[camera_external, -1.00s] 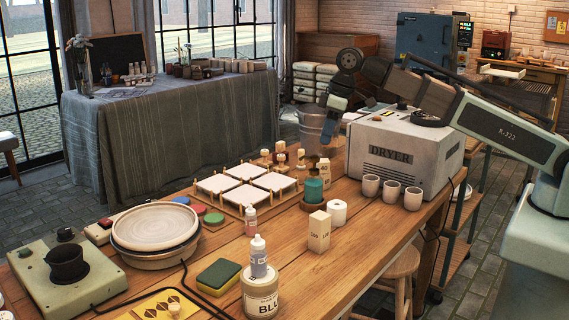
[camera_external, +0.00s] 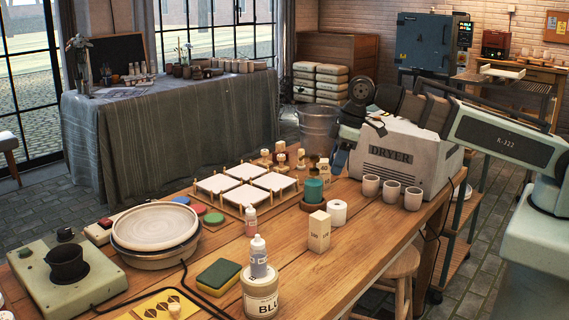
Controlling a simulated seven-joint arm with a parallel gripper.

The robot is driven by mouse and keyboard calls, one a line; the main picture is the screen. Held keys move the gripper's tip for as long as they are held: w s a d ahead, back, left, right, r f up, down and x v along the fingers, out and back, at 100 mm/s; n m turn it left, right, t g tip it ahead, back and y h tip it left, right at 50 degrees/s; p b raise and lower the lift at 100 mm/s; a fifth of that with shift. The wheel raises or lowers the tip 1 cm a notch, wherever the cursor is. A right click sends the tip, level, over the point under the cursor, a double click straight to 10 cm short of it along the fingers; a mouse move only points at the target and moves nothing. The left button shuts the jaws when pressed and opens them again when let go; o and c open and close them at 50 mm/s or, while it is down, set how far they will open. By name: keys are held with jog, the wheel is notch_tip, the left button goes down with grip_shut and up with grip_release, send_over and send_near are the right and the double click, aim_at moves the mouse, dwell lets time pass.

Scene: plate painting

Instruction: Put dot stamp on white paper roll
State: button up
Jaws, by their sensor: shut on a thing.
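The white paper roll (camera_external: 337,212) stands upright on the wooden table, right of the teal jar and behind a beige block. Several wooden stamps (camera_external: 281,158) stand together near the table's far edge; which one bears a dot is too small to tell. My gripper (camera_external: 338,166) points down at the far side of the table, left of the dryer, right of the stamps and behind the roll. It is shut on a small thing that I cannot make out. The fingertips are small and dark in this view.
The grey dryer (camera_external: 400,155) stands close right of my gripper, with white cups (camera_external: 391,190) in front. A teal jar (camera_external: 313,190) and a beige block (camera_external: 319,231) stand near the roll. White tiles (camera_external: 245,193) lie left. A metal bucket (camera_external: 318,128) is behind.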

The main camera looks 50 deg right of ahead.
jog(key=shift+f, duration=4.2)
jog(key=shift+f, duration=0.1)
jog(key=o, duration=1.1)
jog(key=shift+c, duration=0.2)
jog(key=v, duration=1.2)
